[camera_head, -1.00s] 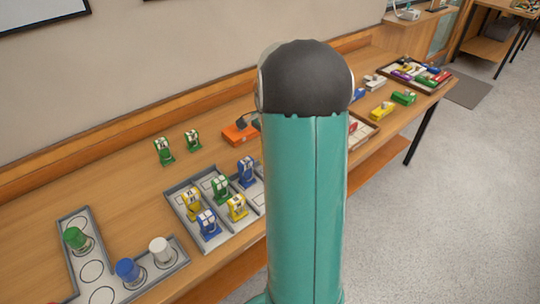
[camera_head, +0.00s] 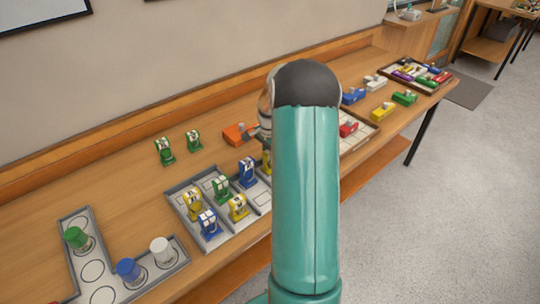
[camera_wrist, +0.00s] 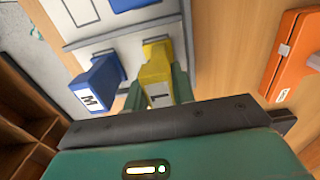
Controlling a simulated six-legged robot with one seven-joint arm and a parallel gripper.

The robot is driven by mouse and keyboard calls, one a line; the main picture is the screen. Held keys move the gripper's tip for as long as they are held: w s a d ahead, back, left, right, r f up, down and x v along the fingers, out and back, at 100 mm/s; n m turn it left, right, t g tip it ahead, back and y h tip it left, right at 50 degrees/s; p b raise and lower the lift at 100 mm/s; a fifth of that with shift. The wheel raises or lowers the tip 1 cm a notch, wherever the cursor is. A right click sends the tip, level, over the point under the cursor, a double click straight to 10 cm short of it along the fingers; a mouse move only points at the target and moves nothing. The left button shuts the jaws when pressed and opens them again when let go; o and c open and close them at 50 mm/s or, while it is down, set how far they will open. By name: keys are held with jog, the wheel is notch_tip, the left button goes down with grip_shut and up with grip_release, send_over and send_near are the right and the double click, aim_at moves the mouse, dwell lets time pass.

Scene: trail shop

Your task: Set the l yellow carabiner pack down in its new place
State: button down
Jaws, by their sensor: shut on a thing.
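My gripper (camera_wrist: 157,92) is shut on the yellow carabiner pack (camera_wrist: 156,60), with one finger on each side of it. In the head view the yellow pack (camera_head: 266,161) shows only as a sliver beside my arm, over the right part of the grey compartment tray (camera_head: 176,206). A blue pack marked M (camera_wrist: 94,88) stands beside the yellow one in the wrist view. I cannot tell whether the yellow pack touches the tray floor. My arm hides the tray's right end in the head view.
Several green, yellow and blue packs, such as a yellow one (camera_head: 238,207), stand in the tray. Two green packs (camera_head: 164,151) stand behind it. An orange box (camera_head: 238,134) lies behind the tray, right in the wrist view (camera_wrist: 292,55). An L-shaped tray (camera_head: 70,243) is at left.

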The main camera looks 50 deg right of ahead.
jog(key=shift+f, duration=0.15)
jog(key=c, duration=1.2)
grip_release()
jog(key=shift+o, duration=0.2)
